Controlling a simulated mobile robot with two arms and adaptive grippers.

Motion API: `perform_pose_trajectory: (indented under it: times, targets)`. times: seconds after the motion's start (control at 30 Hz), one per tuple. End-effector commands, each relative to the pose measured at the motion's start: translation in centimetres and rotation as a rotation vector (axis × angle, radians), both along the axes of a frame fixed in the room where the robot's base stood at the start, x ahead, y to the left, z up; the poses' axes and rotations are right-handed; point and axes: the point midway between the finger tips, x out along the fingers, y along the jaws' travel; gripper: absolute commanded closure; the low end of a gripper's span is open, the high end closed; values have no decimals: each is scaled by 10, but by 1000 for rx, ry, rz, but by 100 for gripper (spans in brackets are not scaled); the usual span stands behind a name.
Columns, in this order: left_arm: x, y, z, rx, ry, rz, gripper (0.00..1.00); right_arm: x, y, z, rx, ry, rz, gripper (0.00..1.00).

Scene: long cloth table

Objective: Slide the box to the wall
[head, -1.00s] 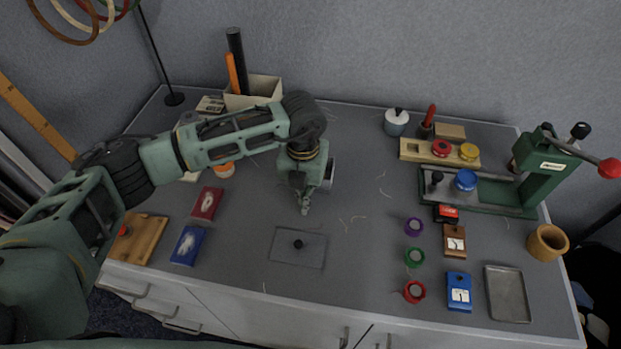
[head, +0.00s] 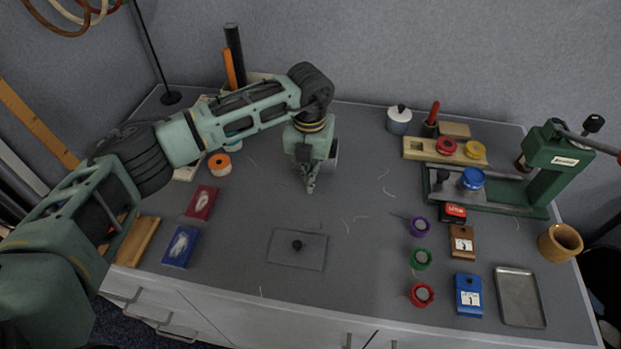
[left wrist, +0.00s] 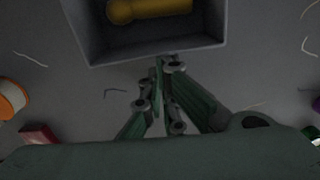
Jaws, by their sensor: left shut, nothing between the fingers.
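A grey open box (left wrist: 150,48) with a yellow object (left wrist: 150,10) inside stands just ahead of my left gripper in the left wrist view. My left gripper (head: 310,189) points down at the middle of the table, fingers shut and empty. Its fingertips also show in the left wrist view (left wrist: 166,66), close to the box's near wall; I cannot tell if they touch. The grey wall (head: 370,50) rises behind the table. My right gripper is not in view.
A beige container with black and orange rolls (head: 235,55) stands at the back left, partly behind my arm. A flat plate with a black knob (head: 297,246) lies in front. Table between box and wall looks clear.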

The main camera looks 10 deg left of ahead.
Motion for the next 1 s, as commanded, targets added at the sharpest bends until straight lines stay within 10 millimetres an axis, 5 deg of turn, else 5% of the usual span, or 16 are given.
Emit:
perform_pose_trajectory:
  times: [0.47,1.0]
  targets:
    - [5,0,-1,0,-2,1,100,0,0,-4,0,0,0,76]
    - [37,-1,-2,0,-2,2,100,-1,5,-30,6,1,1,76]
